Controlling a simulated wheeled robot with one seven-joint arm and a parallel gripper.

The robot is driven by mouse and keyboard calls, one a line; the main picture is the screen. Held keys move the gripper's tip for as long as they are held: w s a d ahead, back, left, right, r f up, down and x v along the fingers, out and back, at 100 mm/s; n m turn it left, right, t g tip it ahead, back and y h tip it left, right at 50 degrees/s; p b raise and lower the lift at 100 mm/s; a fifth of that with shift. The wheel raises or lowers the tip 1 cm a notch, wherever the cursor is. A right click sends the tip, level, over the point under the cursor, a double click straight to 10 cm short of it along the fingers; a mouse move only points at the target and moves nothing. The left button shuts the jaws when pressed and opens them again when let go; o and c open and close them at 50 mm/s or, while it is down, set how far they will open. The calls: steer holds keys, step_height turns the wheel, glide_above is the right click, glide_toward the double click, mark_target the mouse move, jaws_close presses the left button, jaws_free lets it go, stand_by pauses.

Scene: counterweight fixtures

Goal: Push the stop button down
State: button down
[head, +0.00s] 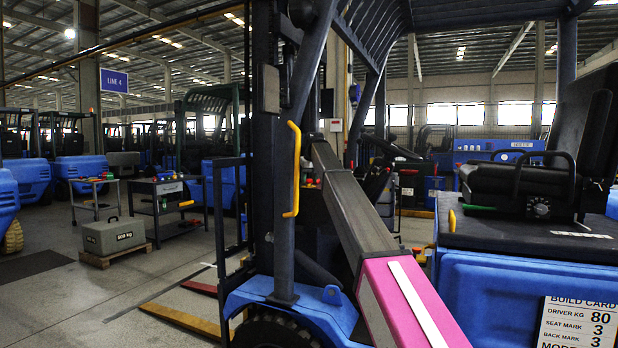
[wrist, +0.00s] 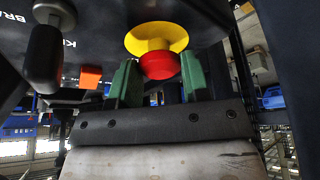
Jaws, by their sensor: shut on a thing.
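The stop button (wrist: 160,65) is a red mushroom head on a yellow collar (wrist: 156,36), set in a dark panel in the wrist view. My gripper (wrist: 159,77) has two green fingers, one on each side of the red head. The fingers are shut on the head's sides, and the collar shows beyond them. In the head view my arm reaches toward the forklift's mast side, and I cannot make out the fingers or the button there.
A black knobbed lever (wrist: 44,55) and an orange switch (wrist: 90,76) sit left of the button. In the head view, a yellow grab handle (head: 293,168) on the forklift post stands close to my arm. The black seat (head: 540,150) is at right. A grey weight (head: 113,236) rests on a pallet at left.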

steer(key=shift+f, duration=0.15)
steer(key=c, duration=0.6)
jaws_free()
steer(key=v, duration=1)
steer(key=shift+s+r, duration=0.1)
steer(key=shift+r, duration=0.3)
steer(key=shift+s, duration=0.1)
